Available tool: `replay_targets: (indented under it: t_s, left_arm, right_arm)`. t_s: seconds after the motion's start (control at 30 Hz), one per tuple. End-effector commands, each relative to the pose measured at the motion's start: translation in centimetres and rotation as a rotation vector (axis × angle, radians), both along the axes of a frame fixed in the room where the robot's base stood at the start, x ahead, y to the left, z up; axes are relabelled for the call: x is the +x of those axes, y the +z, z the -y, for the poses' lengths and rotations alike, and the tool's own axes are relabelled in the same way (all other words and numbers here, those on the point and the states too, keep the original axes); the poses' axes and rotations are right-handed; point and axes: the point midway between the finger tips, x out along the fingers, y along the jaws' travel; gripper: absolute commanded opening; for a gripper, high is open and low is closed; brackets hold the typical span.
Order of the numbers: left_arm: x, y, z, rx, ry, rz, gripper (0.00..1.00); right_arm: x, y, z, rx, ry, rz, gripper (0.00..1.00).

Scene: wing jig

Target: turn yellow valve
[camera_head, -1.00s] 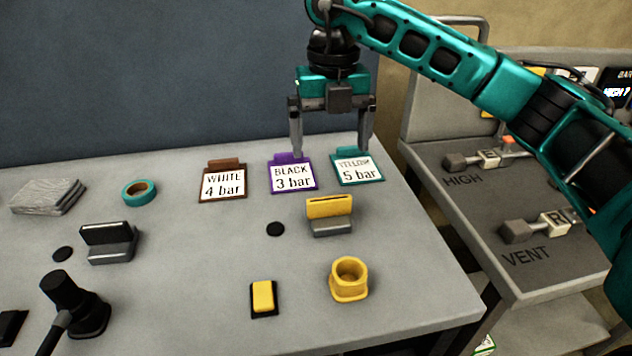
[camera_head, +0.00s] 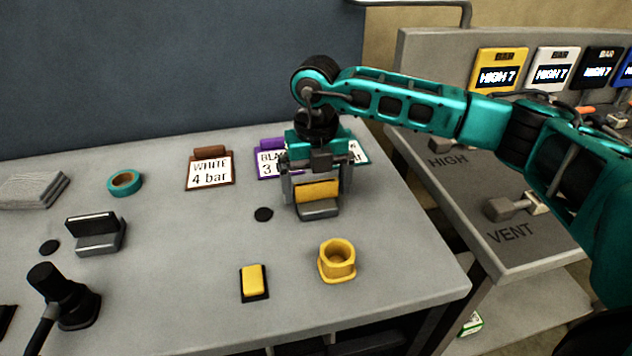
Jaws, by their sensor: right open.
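A yellow upright plate on a grey base (camera_head: 317,191) stands on the grey table; it looks like the yellow valve's handle, but the frame does not name it. My right gripper (camera_head: 317,196) is open and points down over it, one finger on each side. I cannot tell whether the fingers touch the plate. A yellow ring-shaped socket (camera_head: 337,262) and a yellow rocker switch (camera_head: 254,282) lie nearer on the table. The yellow card is mostly hidden behind my right gripper. My left gripper is not in view.
A black plate on a grey base (camera_head: 96,236), teal tape roll (camera_head: 125,183) and black fitting (camera_head: 65,295) are left. A side bench (camera_head: 540,262) carries levers and gauges (camera_head: 498,72) reading HIGH.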

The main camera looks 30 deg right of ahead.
Motion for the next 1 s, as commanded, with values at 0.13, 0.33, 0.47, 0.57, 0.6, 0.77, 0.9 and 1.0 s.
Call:
replay_targets:
  t_s: [0.13,0.33,0.47,0.57,0.6,0.77,0.9,1.0]
  left_arm:
    - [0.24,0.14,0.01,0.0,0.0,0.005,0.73]
    - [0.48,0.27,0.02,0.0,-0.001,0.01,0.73]
    - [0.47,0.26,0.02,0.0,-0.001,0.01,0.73]
    - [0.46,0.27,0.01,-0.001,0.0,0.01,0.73]
    - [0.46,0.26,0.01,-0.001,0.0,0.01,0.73]
    - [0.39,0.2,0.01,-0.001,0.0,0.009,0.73]
    - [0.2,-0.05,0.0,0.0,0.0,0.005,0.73]
    - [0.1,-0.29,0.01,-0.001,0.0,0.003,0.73]
  right_arm:
    - [0.0,0.0,-0.01,0.0,0.0,0.0,1.0]
    - [0.01,0.03,-0.01,0.0,0.0,0.0,0.83]
    - [0.01,0.05,-0.01,0.0,0.0,0.0,0.7]
    - [0.02,0.06,0.01,0.0,0.0,0.0,0.61]
    - [0.02,0.07,0.01,0.0,0.0,0.0,0.57]
    - [0.03,0.07,0.02,0.0,0.004,0.0,0.55]
    - [0.04,0.05,0.02,0.0,0.028,0.001,0.55]
    - [0.05,0.04,0.02,0.0,0.067,0.001,0.55]
